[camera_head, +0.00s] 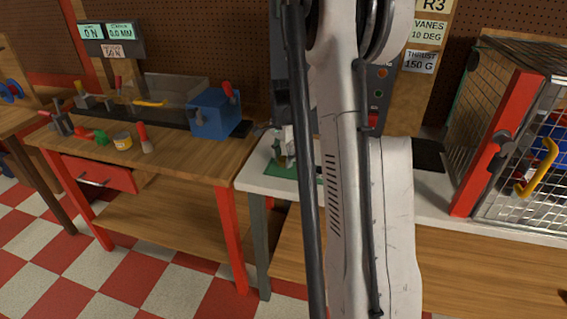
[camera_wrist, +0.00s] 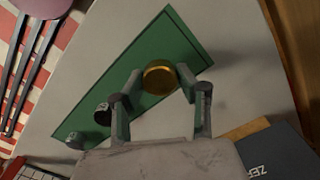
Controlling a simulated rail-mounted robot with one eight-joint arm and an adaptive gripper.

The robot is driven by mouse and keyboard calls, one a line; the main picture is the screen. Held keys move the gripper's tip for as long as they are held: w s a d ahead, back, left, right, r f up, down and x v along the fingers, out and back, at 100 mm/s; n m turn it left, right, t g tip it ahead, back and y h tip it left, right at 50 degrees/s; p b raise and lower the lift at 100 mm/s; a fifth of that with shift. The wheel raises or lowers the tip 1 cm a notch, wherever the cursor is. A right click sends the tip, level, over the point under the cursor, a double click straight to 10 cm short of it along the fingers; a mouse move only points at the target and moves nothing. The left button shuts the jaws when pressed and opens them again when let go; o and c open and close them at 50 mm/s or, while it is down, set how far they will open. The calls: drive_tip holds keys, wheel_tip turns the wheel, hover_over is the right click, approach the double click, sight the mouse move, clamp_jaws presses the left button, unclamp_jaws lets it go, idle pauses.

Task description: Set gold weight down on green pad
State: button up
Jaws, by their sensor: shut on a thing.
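The gold weight (camera_wrist: 158,80) is a round brass-coloured piece between the fingertips of my gripper (camera_wrist: 157,82) in the wrist view. My gripper is shut on it. The green pad (camera_wrist: 172,32) lies flat on a pale table top below the weight. I cannot tell whether the weight touches the pad or hangs a little above it. In the head view, part of the green pad (camera_head: 278,170) shows left of my arm. My arm hides the rest there, and the gold weight cannot be made out.
A dark weight (camera_wrist: 103,114) and a smaller dark piece (camera_wrist: 75,141) stand along the pad's lower left in the wrist view. A dark blue box (camera_wrist: 280,152) lies at lower right. In the head view, a wire-mesh cage (camera_head: 525,150) stands right, and a wooden bench (camera_head: 190,165) left.

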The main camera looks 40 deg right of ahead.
drive_tip(key=shift+f, duration=0.85)
drive_tip(key=shift+f, duration=0.1)
drive_tip(key=shift+f, duration=0.15)
drive_tip(key=o, duration=1.2)
drive_tip(key=shift+r, duration=0.2)
